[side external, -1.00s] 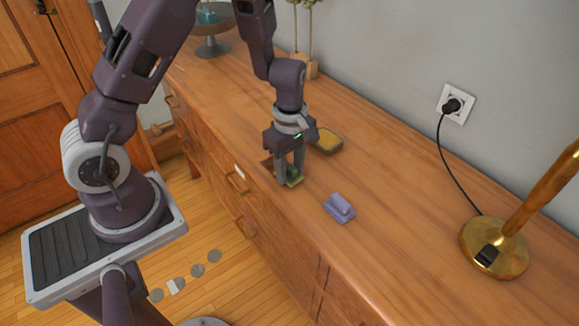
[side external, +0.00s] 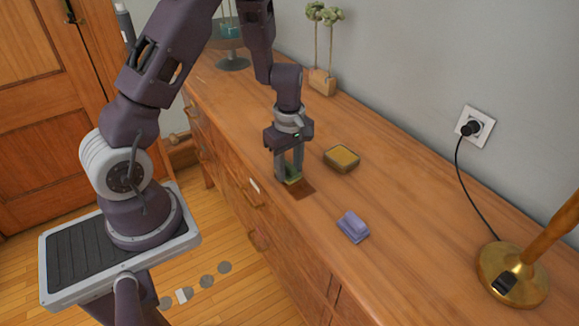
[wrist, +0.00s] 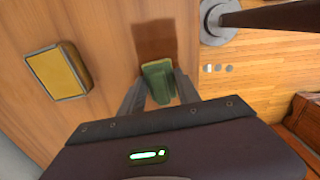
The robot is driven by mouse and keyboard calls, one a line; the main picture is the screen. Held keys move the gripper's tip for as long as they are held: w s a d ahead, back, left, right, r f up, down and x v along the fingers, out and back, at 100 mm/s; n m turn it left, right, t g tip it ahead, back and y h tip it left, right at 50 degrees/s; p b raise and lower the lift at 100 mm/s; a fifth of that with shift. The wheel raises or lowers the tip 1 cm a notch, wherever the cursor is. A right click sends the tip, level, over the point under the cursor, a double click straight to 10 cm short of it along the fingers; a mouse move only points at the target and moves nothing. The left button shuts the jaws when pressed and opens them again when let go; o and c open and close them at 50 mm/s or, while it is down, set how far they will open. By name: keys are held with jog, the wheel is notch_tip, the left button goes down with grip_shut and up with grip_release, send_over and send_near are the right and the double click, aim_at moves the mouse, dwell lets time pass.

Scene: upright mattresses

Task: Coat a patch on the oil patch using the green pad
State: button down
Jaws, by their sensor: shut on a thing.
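The oil patch is a dark brown rectangle (side external: 302,191) on the wooden dresser top, near its front edge. In the wrist view the patch (wrist: 155,38) extends upward from the pad. My gripper (side external: 288,177) is shut on the green pad (side external: 294,180), which sits between the two fingertips. In the wrist view the green pad (wrist: 158,82) overlaps the near end of the patch. The pad is low over the far-left end of the patch in the side view; I cannot tell whether it touches the surface.
A yellow-topped block (side external: 341,158) lies right of my gripper and also shows in the wrist view (wrist: 57,72). A purple block (side external: 353,227) lies nearer the camera. A brass lamp (side external: 512,272) stands at the right. A potted plant (side external: 322,80) stands behind. The dresser top between is clear.

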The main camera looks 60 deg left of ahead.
aim_at(306, 195)
jog(key=d, duration=0.7)
jog(key=shift+d, duration=0.2)
jog(key=shift+r, duration=0.1)
notch_tip(306, 195, up, 6)
jog(key=shift+f, duration=0.1)
dwell(0.4)
jog(key=c, duration=1.7)
grip_release()
grip_shut()
